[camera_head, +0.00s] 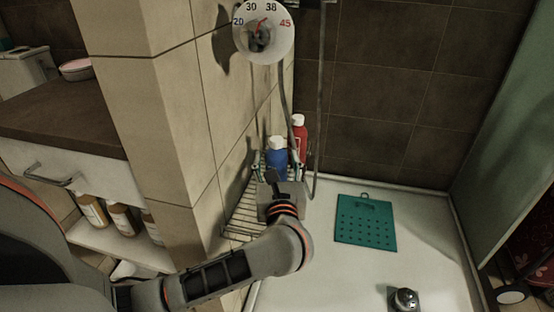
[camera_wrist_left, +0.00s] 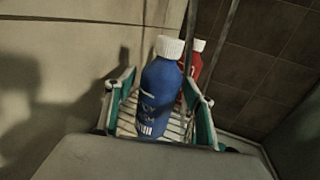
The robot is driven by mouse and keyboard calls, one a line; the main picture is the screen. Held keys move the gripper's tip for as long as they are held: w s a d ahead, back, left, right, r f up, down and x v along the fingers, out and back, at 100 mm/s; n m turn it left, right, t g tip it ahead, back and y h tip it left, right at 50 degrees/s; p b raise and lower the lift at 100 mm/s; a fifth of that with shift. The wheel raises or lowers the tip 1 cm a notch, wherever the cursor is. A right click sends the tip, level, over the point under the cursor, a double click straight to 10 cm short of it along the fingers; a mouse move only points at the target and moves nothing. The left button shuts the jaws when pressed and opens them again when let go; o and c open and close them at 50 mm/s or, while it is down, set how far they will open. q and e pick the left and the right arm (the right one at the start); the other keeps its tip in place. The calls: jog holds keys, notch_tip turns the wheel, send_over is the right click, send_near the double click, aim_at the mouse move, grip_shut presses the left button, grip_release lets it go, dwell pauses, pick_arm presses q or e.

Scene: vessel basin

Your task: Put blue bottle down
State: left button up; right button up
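The blue bottle (camera_head: 277,158) with a white cap stands upright on a slatted rack (camera_head: 243,215) in the shower corner. In the left wrist view the blue bottle (camera_wrist_left: 162,95) is in the middle, above the slats. My left gripper (camera_head: 280,172) reaches in from the front, low beside the bottle. In the left wrist view its fingers (camera_wrist_left: 161,88) appear spread on either side of the bottle, with gaps between. The bottle's base is partly hidden by the gripper body. My right gripper is out of view.
A red bottle (camera_head: 299,136) stands just behind the blue one. A shower dial (camera_head: 263,32) and hose hang above. The tiled wall (camera_head: 190,150) is close on the left. A green mat (camera_head: 366,224) lies on the white shower floor (camera_head: 330,275), which is otherwise mostly clear.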

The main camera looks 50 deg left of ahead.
pick_arm(q)
jog(key=shift+r, duration=0.2)
jog(key=shift+s+d+r, duration=0.1)
jog(key=shift+d, duration=0.1)
jog(key=p+v, duration=0.2)
jog(key=v, duration=0.8)
jog(key=shift+s+d, duration=0.1)
jog(key=shift+s+d+p, duration=0.3)
jog(key=shift+s+d, duration=0.15)
jog(key=s+d+r+m+t+h, duration=0.3)
jog(key=s+d+m+t+h, duration=0.4)
jog(key=m, duration=0.7)
jog(key=s+d+r+m+t+h, duration=0.4)
jog(key=d+m, duration=0.4)
jog(key=m, duration=0.5)
jog(key=s+d+f+m+g+h, duration=0.4)
jog(key=f+m, duration=0.4)
jog(key=m, duration=0.2)
jog(key=s+d+f+m+g+h, duration=0.3)
jog(key=s+f+m+g, duration=0.3)
jog(key=s+f+m, duration=0.3)
jog(key=shift+d+m+g+h, duration=0.3)
jog(key=shift+d+m+h, duration=0.1)
jog(key=shift+d+m, duration=0.15)
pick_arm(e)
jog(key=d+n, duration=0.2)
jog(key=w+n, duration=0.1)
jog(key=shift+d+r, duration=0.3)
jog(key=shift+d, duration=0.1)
